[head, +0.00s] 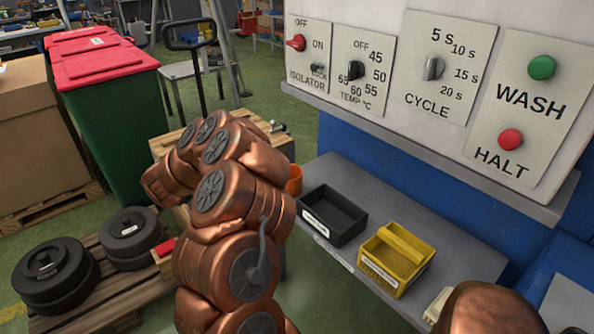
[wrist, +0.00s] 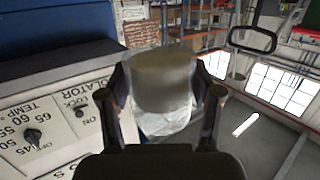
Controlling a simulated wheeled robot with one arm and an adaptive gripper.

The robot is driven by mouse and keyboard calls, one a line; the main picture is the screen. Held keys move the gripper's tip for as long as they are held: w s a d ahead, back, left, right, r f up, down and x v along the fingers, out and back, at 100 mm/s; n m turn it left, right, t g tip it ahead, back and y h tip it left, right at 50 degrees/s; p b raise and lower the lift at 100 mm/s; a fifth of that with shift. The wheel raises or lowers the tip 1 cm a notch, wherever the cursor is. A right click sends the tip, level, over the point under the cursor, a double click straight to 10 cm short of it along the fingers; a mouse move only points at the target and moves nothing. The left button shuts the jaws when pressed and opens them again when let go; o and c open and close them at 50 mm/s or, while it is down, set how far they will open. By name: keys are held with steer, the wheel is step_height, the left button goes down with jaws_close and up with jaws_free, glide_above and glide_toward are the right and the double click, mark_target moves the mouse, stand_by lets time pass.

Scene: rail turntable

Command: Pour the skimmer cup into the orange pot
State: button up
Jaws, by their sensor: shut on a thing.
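My gripper (wrist: 163,98) shows in the wrist view, with one finger on each side of the skimmer cup (wrist: 160,82). It is shut on the cup, which has a dull brown, see-through band and a clear whitish part below it in the picture. Whether liquid is still in the cup I cannot tell. The wrist view is turned nearly upside down. In the head view my copper arm hides the gripper and the cup. The orange pot (head: 294,181) peeks out just right of my arm, beside the black bin; most of it is hidden.
A black bin (head: 333,214) and a yellow bin (head: 396,258) stand on the grey shelf (head: 455,250) below the control panel (head: 425,68). A pallet with dark round weights (head: 55,272) lies at lower left. A green bin with a red lid (head: 105,65) stands behind.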

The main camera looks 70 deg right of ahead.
steer(key=s+d+f+m+g+b, duration=0.25)
steer(key=s+d+f+g, duration=0.2)
steer(key=s+d, duration=0.4)
steer(key=m+g+y+b, duration=0.2)
steer(key=m+g, duration=0.1)
steer(key=g, duration=0.1)
glide_above(289, 181)
steer(key=s, duration=0.3)
step_height(289, 181, down, 4)
steer(key=f, duration=0.1)
steer(key=shift+s+f+n, duration=0.15)
steer(key=shift+f+n, duration=0.1)
steer(key=shift+f, duration=0.45)
steer(key=shift+s+f+n, duration=0.1)
steer(key=shift+f+n, duration=0.1)
steer(key=shift+f, duration=0.5)
steer(key=shift+a+r+n+p, duration=0.15)
steer(key=shift+r+n+p, duration=0.15)
steer(key=shift+p, duration=1.55)
steer(key=shift+s+f+y+p, duration=0.1)
steer(key=shift+y+p, duration=0.2)
steer(key=shift+p, duration=0.45)
steer(key=shift+a+r+n+p, duration=0.1)
steer(key=shift+r+n+p, duration=0.3)
steer(key=shift+p, duration=1.1)
steer(key=shift+s+a+f+n+p, duration=0.1)
steer(key=shift+f+n+p, duration=0.3)
steer(key=shift+p, duration=0.5)
